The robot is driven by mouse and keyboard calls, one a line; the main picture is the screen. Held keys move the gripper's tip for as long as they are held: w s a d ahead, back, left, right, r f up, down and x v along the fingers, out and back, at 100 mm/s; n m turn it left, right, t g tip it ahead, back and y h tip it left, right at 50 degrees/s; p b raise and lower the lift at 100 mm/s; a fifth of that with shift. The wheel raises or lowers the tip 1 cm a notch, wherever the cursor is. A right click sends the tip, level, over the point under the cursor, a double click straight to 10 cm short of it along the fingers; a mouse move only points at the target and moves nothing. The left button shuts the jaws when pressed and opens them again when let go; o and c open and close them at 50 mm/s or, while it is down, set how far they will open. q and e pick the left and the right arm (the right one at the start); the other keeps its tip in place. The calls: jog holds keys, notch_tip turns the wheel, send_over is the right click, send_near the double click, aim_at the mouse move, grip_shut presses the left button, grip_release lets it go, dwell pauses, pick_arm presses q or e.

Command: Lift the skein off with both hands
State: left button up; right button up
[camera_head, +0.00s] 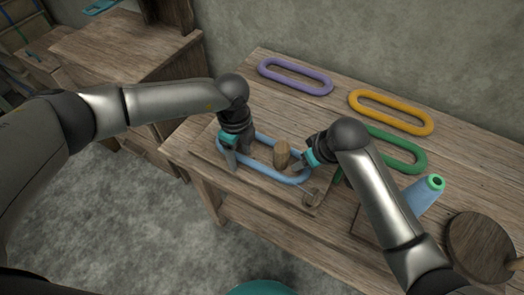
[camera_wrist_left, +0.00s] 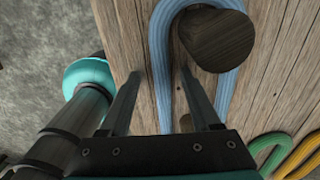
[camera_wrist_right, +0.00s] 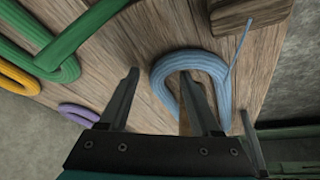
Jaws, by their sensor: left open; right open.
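The light blue skein (camera_head: 270,174) lies as a long loop on the bench's near left part, around or beside a wooden peg (camera_head: 282,153). My left gripper (camera_head: 231,160) is open at the skein's left end. In the left wrist view one strand of the skein (camera_wrist_left: 162,75) shows between its fingers, with a dark round peg (camera_wrist_left: 215,42) beside them. My right gripper (camera_head: 303,168) is open near the right end. In the right wrist view the skein's curved end (camera_wrist_right: 192,62) lies by its fingers, one side appearing between them. Contact cannot be told.
A purple ring (camera_head: 295,76), a yellow ring (camera_head: 391,112) and a green ring (camera_head: 410,160), the last partly behind my right arm, lie farther back on the bench. A blue cone (camera_head: 421,196) and a dark wooden disc (camera_head: 480,246) stand at right. Another wooden table (camera_head: 125,50) is at left.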

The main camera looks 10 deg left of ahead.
pick_arm(q)
jog(key=shift+c, duration=0.2)
pick_arm(e)
jog(key=shift+c, duration=0.2)
pick_arm(q)
grip_shut()
pick_arm(e)
grip_shut()
